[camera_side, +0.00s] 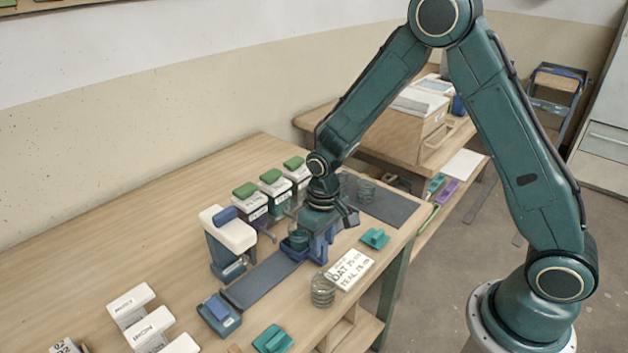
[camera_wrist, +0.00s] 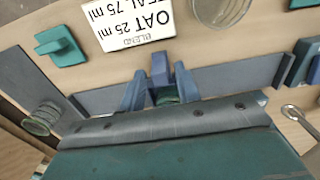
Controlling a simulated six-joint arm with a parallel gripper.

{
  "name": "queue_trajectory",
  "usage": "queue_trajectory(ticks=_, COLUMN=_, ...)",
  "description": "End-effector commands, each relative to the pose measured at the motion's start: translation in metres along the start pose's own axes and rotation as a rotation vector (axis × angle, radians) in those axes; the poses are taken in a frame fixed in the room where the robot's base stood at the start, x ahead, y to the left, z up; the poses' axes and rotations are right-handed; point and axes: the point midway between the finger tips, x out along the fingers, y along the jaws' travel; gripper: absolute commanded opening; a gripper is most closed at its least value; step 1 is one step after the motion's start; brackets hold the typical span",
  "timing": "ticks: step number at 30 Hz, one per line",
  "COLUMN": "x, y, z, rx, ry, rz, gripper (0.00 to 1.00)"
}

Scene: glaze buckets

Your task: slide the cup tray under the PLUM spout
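The blue cup tray (camera_side: 293,254) sits on the dark slide strip (camera_side: 262,281), near its upper right end, with a dark green cup (camera_side: 299,240) in it. My gripper (camera_side: 322,247) is down at the tray's right side. In the wrist view my gripper's fingers (camera_wrist: 160,92) stand on both sides of a blue upright part (camera_wrist: 160,68), and the green cup (camera_wrist: 167,96) partly shows behind it. I cannot tell whether the fingers touch that part. Several green-lidded buckets (camera_side: 248,204) stand behind the strip; the leftmost looks purplish. Their labels are too small to read surely.
A white-and-blue machine (camera_side: 230,232) stands left of the buckets. A blue block (camera_side: 219,315) is at the strip's near end. A blend card (camera_side: 351,269), a glass jar (camera_side: 323,291) and teal pieces (camera_side: 374,238) lie in front. The strip between tray and blue block is clear.

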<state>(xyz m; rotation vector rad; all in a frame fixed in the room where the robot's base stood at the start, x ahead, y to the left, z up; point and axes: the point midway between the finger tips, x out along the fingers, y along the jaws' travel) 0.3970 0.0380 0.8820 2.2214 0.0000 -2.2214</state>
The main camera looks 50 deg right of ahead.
Motion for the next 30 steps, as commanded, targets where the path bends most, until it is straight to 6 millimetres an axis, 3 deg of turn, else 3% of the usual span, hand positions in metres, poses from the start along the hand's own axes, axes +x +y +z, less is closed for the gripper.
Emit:
queue_trajectory(ticks=6, x=0.0, y=0.0, z=0.0, rx=0.0, ry=0.0, rz=0.0, gripper=0.33)
queue_trajectory(ticks=12, x=0.0, y=0.0, z=0.0, rx=0.0, ry=0.0, rz=0.0, gripper=0.0)
queue_trajectory(ticks=30, x=0.0, y=-0.019, z=0.0, rx=-0.003, ry=0.0, rz=-0.001, gripper=0.0)
